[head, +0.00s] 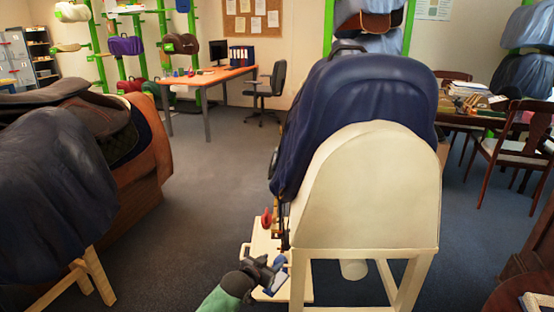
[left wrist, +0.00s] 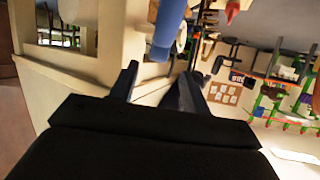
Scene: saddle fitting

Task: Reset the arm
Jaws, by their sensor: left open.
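My left gripper (head: 268,268) comes in from the bottom of the head view, low beside the cream saddle stand (head: 368,190). It is close to a small light wooden tray (head: 262,246) with a blue object (head: 281,261) on it. In the left wrist view my left gripper (left wrist: 158,85) has its two dark fingers apart. A blue rounded object (left wrist: 168,30) shows just past the fingertips, and nothing is visibly clamped. My right gripper is not in either view.
A dark blue covered saddle (head: 375,90) sits on the stand. Another covered saddle (head: 55,190) stands at left. Open carpet (head: 215,160) lies between them. A desk (head: 210,79) and chair (head: 268,88) are behind.

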